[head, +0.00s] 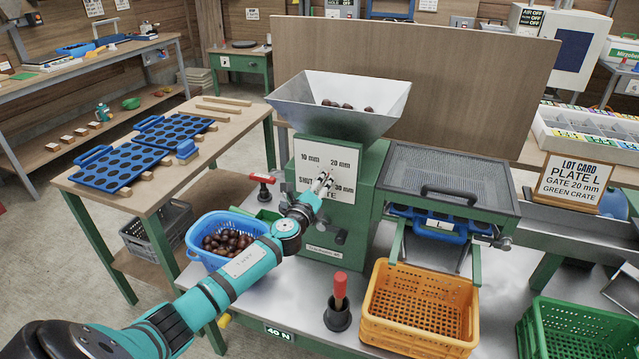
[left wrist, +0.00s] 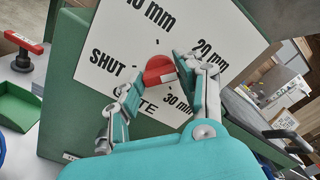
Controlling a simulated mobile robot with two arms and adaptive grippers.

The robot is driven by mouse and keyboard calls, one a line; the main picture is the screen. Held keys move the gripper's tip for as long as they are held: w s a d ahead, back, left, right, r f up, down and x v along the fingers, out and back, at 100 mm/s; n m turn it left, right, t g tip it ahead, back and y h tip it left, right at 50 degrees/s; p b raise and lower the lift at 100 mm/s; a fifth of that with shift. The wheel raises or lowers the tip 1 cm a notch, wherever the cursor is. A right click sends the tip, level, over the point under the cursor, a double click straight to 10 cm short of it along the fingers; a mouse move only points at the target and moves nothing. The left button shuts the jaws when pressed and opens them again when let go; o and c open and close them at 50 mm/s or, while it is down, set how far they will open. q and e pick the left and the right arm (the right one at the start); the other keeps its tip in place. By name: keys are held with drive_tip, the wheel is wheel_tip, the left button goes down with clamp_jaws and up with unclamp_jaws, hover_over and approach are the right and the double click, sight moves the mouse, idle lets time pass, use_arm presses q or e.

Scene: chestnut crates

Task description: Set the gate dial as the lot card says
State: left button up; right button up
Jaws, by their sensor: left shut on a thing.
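The gate dial is a red knob (left wrist: 159,70) on a white plate (head: 318,163) on the front of the green machine. The plate is marked SHUT, 10 mm, 20 mm and 30 mm. My left gripper (head: 323,182) reaches the plate and is shut on the knob, with one finger on each side in the left wrist view (left wrist: 157,84). In the head view the gripper hides the knob. I cannot tell surely which mark the knob points to. The lot card (head: 577,169) at the right reads PLATE L, GATE 20 mm, GREEN CRATE. My right gripper is not in view.
A metal hopper (head: 345,123) with a few chestnuts tops the machine. A blue basket (head: 196,237) of chestnuts stands left, near a red-handled lever (head: 262,179). A red-topped plunger (head: 339,303), a yellow crate (head: 420,337) and a green crate (head: 577,302) are in front.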

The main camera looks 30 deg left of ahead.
use_arm(q)
drive_tip(key=shift+f, duration=0.1)
idle(0.4)
drive_tip(key=o, duration=1.2)
drive_tip(key=shift+c, duration=0.2)
drive_tip(key=v, duration=1.2)
